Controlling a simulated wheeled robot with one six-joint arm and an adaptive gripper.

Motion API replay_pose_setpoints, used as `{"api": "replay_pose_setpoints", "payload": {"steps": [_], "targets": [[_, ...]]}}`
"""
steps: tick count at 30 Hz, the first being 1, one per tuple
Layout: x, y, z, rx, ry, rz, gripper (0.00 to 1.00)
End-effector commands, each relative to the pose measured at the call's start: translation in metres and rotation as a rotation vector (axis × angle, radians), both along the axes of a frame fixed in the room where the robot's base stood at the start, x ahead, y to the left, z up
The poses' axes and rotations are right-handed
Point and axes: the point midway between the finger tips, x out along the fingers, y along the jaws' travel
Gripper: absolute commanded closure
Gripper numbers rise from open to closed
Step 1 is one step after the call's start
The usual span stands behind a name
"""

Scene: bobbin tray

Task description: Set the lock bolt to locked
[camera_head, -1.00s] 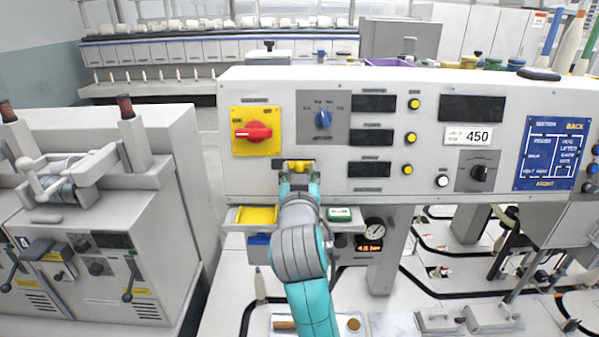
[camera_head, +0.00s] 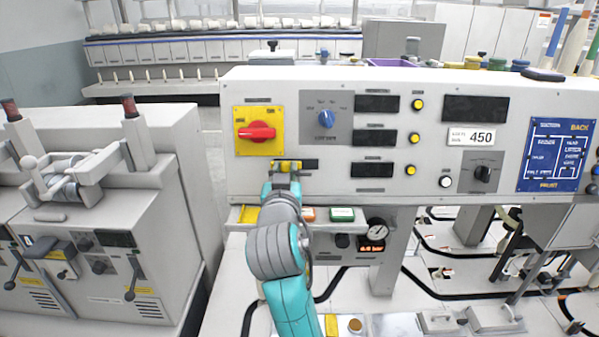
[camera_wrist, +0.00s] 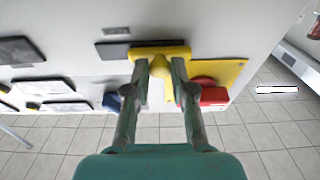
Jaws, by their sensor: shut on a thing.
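The lock bolt is a yellow piece (camera_head: 287,166) on the panel front, below the red rotary switch (camera_head: 256,132) on its yellow plate. In the wrist view the bolt (camera_wrist: 160,51) has a rounded yellow knob between my two fingers. My gripper (camera_wrist: 161,68) is shut on that knob, one finger on each side. In the head view my gripper (camera_head: 284,178) partly covers the bolt. A dark bare stretch of the bolt's track (camera_head: 311,164) shows to the right of the bolt; it also shows in the wrist view (camera_wrist: 113,51), to the left.
A blue knob (camera_head: 326,119) and dark displays (camera_head: 375,137) are on the panel to the right. A yellow tray (camera_head: 243,214), an orange button (camera_head: 308,214) and a green button (camera_head: 342,214) sit on a ledge below. A grey machine (camera_head: 150,180) stands at the left.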

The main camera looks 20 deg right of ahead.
Motion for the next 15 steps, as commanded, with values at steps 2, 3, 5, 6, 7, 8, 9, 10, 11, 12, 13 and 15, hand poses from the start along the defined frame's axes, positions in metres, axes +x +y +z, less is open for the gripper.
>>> {"api": "replay_pose_setpoints", "payload": {"steps": [2,3,5,6,7,8,9,10,11,12,13,15], "targets": [[0.0026,0.009,-0.0001,0.0,0.0,0.001,1.0],[0.0033,0.0111,-0.0001,0.0,0.001,0.001,1.0],[0.0036,0.0125,-0.0001,0.0,0.0,0.001,1.0],[0.0037,0.0127,-0.0001,0.0,0.0,0.001,1.0],[0.0037,0.0127,-0.0001,0.0,0.0,0.001,1.0],[0.0037,0.0128,-0.0001,0.0,0.0,0.002,1.0],[0.0037,0.013,-0.0001,0.0,0.0,0.002,1.0],[0.0037,0.0131,0.0,0.0,0.0,0.003,1.0],[0.0037,0.0132,0.0,0.001,0.0,0.003,1.0],[0.0037,0.0134,0.0,0.001,0.0,0.004,1.0],[0.0038,0.0136,0.0,0.001,0.0,0.004,0.68],[0.0037,0.0137,0.0,0.001,0.0,0.004,0.52]]}}
